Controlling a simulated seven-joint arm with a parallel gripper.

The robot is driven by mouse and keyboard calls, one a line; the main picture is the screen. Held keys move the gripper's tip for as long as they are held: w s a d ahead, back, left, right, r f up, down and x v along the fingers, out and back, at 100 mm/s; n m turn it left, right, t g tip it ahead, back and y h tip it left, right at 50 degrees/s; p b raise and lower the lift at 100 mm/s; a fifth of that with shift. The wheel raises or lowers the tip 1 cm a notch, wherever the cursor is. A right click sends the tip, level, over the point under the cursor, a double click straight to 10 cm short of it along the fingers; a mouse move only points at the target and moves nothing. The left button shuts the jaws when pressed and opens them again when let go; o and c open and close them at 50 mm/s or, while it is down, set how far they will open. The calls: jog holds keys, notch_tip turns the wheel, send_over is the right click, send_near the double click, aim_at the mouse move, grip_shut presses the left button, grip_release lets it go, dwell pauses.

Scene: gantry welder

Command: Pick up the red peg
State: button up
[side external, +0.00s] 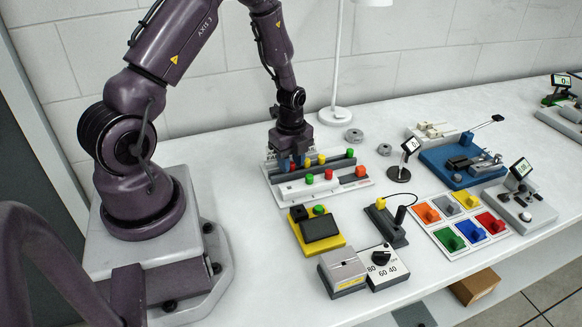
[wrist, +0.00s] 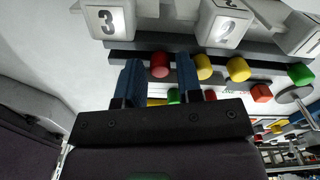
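A red peg (wrist: 160,65) stands in the back row of the peg rack, near the row's end, in the wrist view. My gripper (wrist: 158,76) is open, with one blue finger on each side of this peg and a visible gap to it. Whether the fingertips reach down beside the peg or stay above it, I cannot tell. In the side view my gripper (side external: 290,163) points down at the left end of the rack (side external: 345,187) and mostly hides the pegs there.
Two yellow pegs (wrist: 203,68) (wrist: 238,69) stand close beside the right finger. Other red, green and yellow pegs are in the rack. Blocks numbered 3 (wrist: 108,20) and 2 (wrist: 226,28) are behind. A yellow box (side external: 318,230) sits in front of the rack.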

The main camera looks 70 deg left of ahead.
jog(key=shift+f, duration=0.35)
grip_shut()
jog(key=shift+r, duration=0.2)
